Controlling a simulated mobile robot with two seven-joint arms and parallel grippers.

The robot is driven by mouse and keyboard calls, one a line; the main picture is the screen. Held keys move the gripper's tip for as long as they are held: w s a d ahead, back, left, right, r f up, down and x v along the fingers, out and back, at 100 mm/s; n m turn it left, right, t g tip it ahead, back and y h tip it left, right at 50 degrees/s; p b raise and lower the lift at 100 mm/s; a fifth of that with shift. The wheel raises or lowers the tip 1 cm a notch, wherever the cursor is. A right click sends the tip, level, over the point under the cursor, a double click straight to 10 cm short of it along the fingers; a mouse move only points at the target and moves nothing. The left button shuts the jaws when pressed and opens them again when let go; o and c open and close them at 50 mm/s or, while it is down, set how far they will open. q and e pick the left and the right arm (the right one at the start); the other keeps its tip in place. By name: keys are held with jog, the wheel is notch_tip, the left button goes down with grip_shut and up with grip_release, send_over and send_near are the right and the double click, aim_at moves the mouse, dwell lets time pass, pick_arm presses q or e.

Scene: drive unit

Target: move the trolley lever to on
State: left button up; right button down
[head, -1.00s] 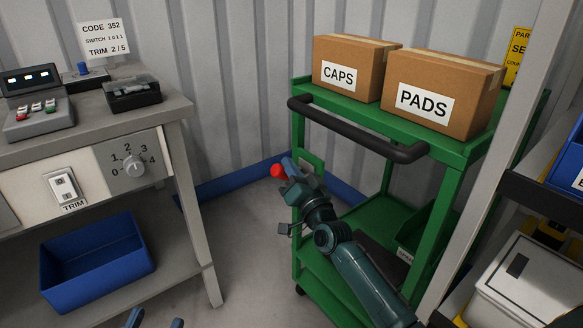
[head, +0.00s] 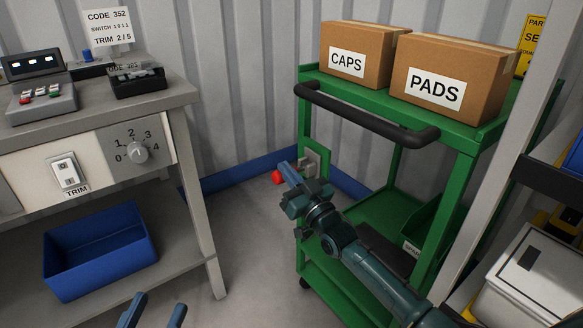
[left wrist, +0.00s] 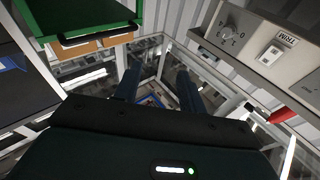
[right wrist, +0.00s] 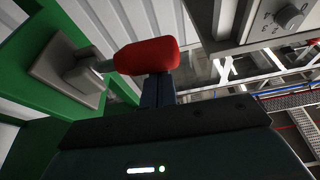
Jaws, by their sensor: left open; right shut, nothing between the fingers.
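The green trolley (head: 459,190) stands at right with a lever on a grey mount (head: 311,163) on its left side. The lever's red grip (head: 278,177) sticks out leftward. In the right wrist view, the red grip (right wrist: 146,56) lies across my fingertips, on a short rod from the grey mount (right wrist: 68,72). My right gripper (head: 289,172) is shut with nothing between its fingers; its tips are at the red grip, touching or very close. Its fingers hide part of the lever in the head view. My left gripper (head: 156,311) is open and empty at the bottom edge.
Boxes marked CAPS (head: 360,54) and PADS (head: 450,85) sit on the trolley top, behind its black handle (head: 365,117). A bench (head: 180,98) with a blue bin (head: 100,250) stands at left. Grey floor is free between bench and trolley. A pale post stands at right.

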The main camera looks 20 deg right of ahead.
pick_arm(q)
jog(key=shift+w+r+m+t+h+b, duration=0.3)
jog(key=shift+r+h+b, duration=0.15)
jog(key=shift+b, duration=0.2)
pick_arm(e)
notch_tip(320, 180, down, 5)
jog(key=n+g+y, duration=0.1)
jog(key=n, duration=0.2)
jog(key=n+g+y, duration=0.1)
jog(key=n, duration=0.3)
jog(key=n+y, duration=0.2)
jog(key=n, duration=0.1)
jog(key=shift+n+g, duration=0.3)
jog(key=shift+g, duration=0.1)
jog(key=shift+d+f, duration=0.1)
jog(key=shift+f, duration=0.05)
pick_arm(q)
jog(key=shift+r, duration=0.1)
